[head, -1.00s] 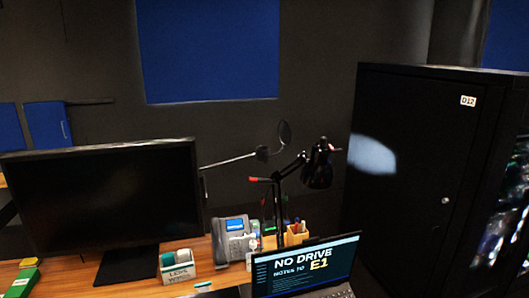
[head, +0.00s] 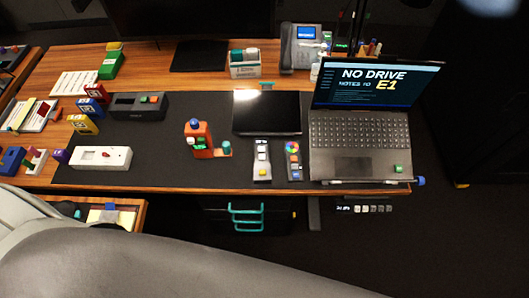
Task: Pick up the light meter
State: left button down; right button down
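On the dark desk mat (head: 215,175) stands an orange device (head: 203,145) with a blue ball on top and a small green display. It looks most like the light meter, but I cannot read a label on it. A small teal-topped piece sits against its right side. Nothing touches it from my side. A large grey link of my own arm fills the bottom of the head view. Neither gripper shows, so their openings are hidden.
A laptop (head: 360,130) stands open at right. A black tablet (head: 267,112) and two small control panels (head: 262,160) (head: 293,160) lie beside it. A white box (head: 100,157), a dark grey box (head: 137,106) and several coloured blocks are at left. Bare mat lies around the orange device.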

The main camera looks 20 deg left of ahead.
aim_at(207, 150)
jog(key=k+u, duration=0.1)
jog(key=u, duration=0.95)
